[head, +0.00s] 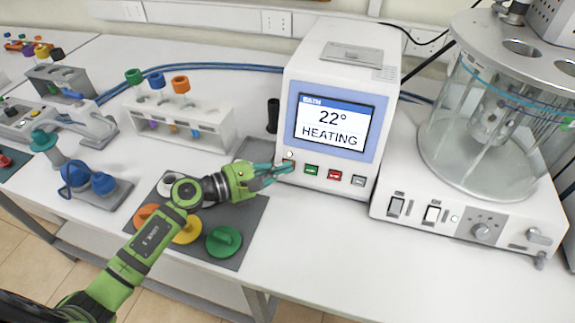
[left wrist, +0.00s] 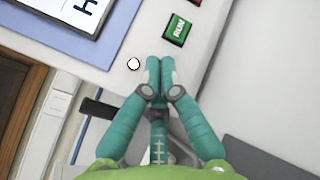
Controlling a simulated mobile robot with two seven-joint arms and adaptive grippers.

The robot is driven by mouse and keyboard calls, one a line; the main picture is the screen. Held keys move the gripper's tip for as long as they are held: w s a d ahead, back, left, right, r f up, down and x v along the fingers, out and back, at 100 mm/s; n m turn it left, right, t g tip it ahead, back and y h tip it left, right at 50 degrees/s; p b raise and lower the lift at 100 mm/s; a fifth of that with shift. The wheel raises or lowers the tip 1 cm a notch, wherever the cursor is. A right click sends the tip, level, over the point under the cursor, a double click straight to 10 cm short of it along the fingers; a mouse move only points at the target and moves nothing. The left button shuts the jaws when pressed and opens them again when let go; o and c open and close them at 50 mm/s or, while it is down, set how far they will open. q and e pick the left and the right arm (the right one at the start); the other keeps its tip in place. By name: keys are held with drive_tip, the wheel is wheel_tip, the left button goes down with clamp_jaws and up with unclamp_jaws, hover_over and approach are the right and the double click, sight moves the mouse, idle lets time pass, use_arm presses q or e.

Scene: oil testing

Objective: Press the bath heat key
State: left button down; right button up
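The white control unit (head: 335,60) has a lit screen (head: 334,122) that reads 22° and HEATING. Below the screen is a row of keys: a green key (head: 311,169), a red key (head: 334,174) and a grey key (head: 358,180). The green key is marked RUN in the left wrist view (left wrist: 177,29). My left gripper (head: 285,169) has its fingertips together at the left end of this row, at the panel. No label reading bath heat is legible. My right gripper is out of view.
A small white light (head: 290,154) is just above the fingertips. A glass bath (head: 490,130) on a white base with switches stands at right. A tube rack (head: 180,121) and a grey mat (head: 245,222) with coloured knobs lie left. The front-right tabletop is clear.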

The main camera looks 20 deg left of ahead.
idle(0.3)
use_arm(q)
drive_tip(key=shift+s+r+p, duration=0.35)
drive_tip(key=shift+s, duration=0.4)
drive_tip(key=shift+s+a+r+p, duration=0.1)
drive_tip(key=shift+s+r+p, duration=0.25)
drive_tip(key=shift+s, duration=0.4)
drive_tip(key=shift+s+r+p, duration=0.3)
drive_tip(key=shift+s+p, duration=0.05)
drive_tip(key=shift+s, duration=0.4)
drive_tip(key=shift+s+r, duration=0.25)
drive_tip(key=shift+s, duration=0.55)
